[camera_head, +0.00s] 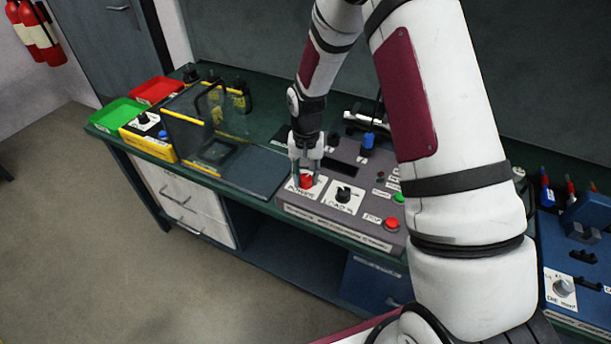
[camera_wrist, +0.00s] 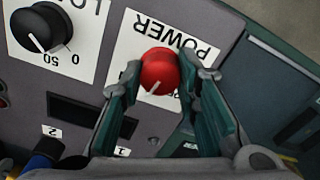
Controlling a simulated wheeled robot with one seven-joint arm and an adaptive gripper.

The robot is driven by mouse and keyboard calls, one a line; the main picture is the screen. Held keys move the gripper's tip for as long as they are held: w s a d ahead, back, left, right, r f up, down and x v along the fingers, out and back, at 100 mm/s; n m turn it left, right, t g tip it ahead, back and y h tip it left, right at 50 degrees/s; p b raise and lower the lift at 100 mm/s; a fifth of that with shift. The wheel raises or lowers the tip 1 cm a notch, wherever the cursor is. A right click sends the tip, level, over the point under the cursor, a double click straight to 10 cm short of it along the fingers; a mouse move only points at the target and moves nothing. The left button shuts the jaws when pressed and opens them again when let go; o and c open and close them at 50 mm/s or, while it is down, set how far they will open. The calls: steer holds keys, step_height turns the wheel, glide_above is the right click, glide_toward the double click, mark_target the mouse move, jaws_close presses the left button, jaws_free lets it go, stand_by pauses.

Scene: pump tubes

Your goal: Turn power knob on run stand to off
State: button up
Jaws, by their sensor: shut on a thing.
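The red power knob (camera_wrist: 158,72) sits on a white label reading POWER on the grey run stand (camera_head: 330,219). Its white pointer mark faces down toward my gripper's base in the wrist view. My gripper (camera_wrist: 160,84) is shut on the knob, with one finger on each side of it. In the head view my gripper (camera_head: 306,172) comes down from above onto the red knob (camera_head: 306,182) at the stand's front left corner. The knob's position labels are mostly hidden by the fingers.
A black load knob (camera_head: 343,195) is just right of the power knob; it also shows in the wrist view (camera_wrist: 40,28). Green (camera_head: 398,198) and red (camera_head: 391,224) buttons sit farther right. A clear-lidded yellow-edged box (camera_head: 205,125) stands to the left.

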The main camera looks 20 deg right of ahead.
mark_target(306, 177)
steer(key=n, duration=0.5)
steer(key=shift+n+b, duration=0.3)
steer(key=shift+b, duration=0.05)
steer(key=n, duration=0.5)
steer(key=shift+n, duration=0.4)
steer(key=o, duration=1.2)
steer(key=shift+r, duration=0.1)
steer(key=shift+r, duration=5.9)
